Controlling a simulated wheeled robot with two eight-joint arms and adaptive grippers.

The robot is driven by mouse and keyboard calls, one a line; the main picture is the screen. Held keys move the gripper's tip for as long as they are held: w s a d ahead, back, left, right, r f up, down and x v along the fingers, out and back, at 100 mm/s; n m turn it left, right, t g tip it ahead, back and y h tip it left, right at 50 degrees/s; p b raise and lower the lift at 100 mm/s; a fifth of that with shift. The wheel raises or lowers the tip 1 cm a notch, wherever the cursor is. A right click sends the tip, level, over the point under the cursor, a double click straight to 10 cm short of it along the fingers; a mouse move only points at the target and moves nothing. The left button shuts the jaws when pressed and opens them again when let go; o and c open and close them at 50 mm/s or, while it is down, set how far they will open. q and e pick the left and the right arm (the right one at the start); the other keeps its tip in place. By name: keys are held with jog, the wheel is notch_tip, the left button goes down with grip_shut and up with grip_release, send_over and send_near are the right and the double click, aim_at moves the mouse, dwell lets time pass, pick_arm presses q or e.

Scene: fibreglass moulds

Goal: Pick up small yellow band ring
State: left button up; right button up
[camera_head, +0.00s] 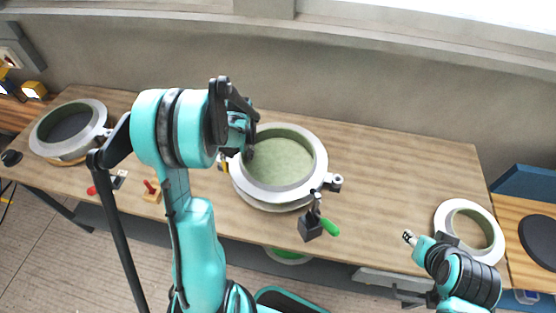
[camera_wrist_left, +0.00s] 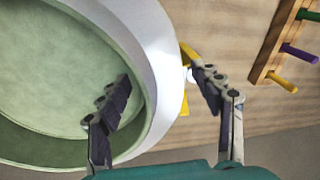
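My left gripper (camera_head: 243,143) is over the left rim of the middle round mould (camera_head: 313,150), partly hidden by my arm. In the left wrist view its two fingers (camera_wrist_left: 157,78) are spread apart. One finger is over the green inside of the mould (camera_wrist_left: 150,40), the other outside its white wall. Small yellow parts (camera_wrist_left: 186,52) show beside the wall, close to the outer finger. They also show in the head view (camera_head: 222,166). I cannot tell whether they are the yellow band ring; most is hidden.
A second round mould (camera_head: 102,118) is at the far left, and a white ring mould (camera_head: 445,215) at the right. A clamp with a green handle (camera_head: 329,227) stands at the front edge. A peg rack (camera_wrist_left: 266,58) is right in the wrist view. The back right table is clear.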

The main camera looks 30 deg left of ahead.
pick_arm(q)
grip_shut()
jog(key=shift+r, duration=0.2)
